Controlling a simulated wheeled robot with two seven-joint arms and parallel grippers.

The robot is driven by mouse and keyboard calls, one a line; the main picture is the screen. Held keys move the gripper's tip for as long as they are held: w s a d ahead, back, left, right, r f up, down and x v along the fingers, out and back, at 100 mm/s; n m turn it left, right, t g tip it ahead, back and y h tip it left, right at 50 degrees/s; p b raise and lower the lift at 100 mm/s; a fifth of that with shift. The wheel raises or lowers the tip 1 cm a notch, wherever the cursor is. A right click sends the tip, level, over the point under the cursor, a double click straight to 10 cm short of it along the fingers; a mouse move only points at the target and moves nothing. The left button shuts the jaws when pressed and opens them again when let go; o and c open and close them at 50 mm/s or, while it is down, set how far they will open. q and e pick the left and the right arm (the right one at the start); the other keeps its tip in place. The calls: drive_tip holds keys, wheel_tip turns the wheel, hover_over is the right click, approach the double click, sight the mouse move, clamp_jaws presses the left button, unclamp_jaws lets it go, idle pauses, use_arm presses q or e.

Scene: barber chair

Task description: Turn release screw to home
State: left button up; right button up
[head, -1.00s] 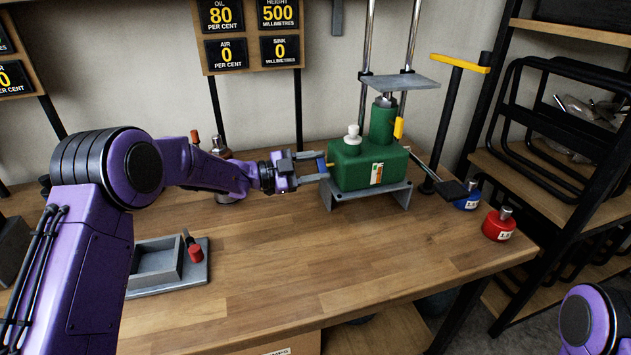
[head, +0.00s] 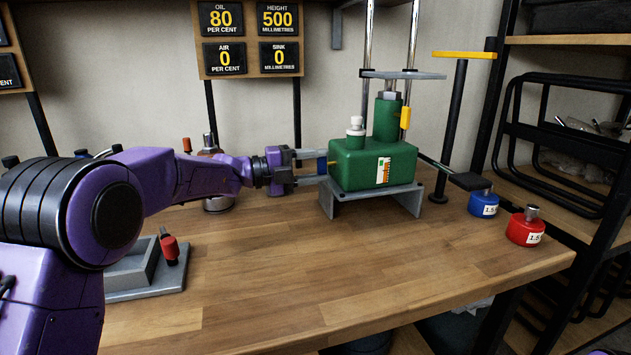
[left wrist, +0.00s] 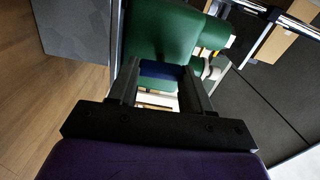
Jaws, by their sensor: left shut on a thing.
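The green pump unit (head: 365,164) stands on a grey bracket stand (head: 335,204) on the bench. On its left side is the release screw (head: 322,165), which shows a blue part; in the left wrist view the blue part (left wrist: 160,70) lies between the fingers. My left gripper (head: 318,166) reaches in from the left and is shut on this blue part, close to the green body. The fingers hide much of the screw, so its turn angle cannot be told. My right gripper is not in view.
A white-capped filler (head: 356,127) tops the green body. A black pedal (head: 474,181) sticks out right, near a blue weight (head: 484,204) and a red weight (head: 526,229). Readouts (head: 249,37) show oil 80, air 0, height 500, sink 0. The bench front is clear.

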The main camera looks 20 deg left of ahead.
use_arm(q)
drive_tip(key=shift+m+b, duration=0.5)
drive_tip(key=o, duration=1.1)
drive_tip(key=shift+c, duration=0.2)
drive_tip(key=v, duration=0.7)
drive_tip(key=shift+a+b, duration=0.2)
drive_tip(key=shift+b, duration=0.25)
drive_tip(key=shift+s, duration=0.1)
